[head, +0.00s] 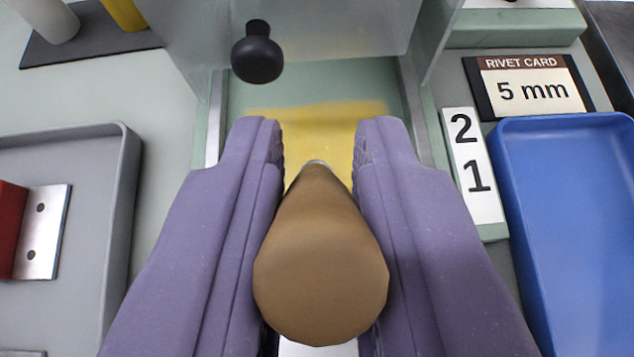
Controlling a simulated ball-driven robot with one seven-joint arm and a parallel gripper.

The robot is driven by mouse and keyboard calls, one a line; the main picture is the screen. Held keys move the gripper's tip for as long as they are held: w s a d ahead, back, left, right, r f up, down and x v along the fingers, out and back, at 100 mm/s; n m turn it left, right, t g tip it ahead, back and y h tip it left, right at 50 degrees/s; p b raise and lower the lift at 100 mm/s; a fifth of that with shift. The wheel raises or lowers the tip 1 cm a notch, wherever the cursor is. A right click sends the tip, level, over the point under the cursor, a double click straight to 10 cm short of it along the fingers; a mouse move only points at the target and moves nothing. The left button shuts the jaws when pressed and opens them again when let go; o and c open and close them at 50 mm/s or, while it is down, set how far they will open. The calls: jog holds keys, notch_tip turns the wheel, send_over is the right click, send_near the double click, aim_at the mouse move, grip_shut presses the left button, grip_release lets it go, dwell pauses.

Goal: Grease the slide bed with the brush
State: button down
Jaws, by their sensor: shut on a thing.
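My gripper (318,140) has two purple fingers and is shut on the brush (320,262), whose brown, drop-shaped handle points toward the camera. The handle hides the brush's bristles and the place under them. The slide bed (245,98) is a green channel between pale metal rails, ahead of and below the fingers. A band of yellow grease (325,118) lies across the bed, with a blurred far edge. Whether the brush touches the bed cannot be told.
A clear guard (340,35) with a black knob (257,58) stands over the bed's far end. A grey tray (122,185) with a red block and metal plate is left. At right are a 2/1 number strip (473,152), a rivet card (528,90) and a blue tray (575,200).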

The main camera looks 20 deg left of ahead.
jog(key=shift+w+d+p, duration=0.3)
jog(key=shift+d+p, duration=0.2)
jog(key=shift+d, duration=0.35)
jog(key=shift+w+d+p, duration=0.25)
jog(key=shift+d+p, duration=0.25)
jog(key=shift+d, duration=0.35)
jog(key=shift+r+p, duration=0.5)
jog(key=shift+r, duration=0.15)
notch_tip(320, 180, up, 9)
jog(key=p, duration=0.7)
jog(key=shift+p, duration=0.3)
jog(key=shift+s+a+f, duration=0.1)
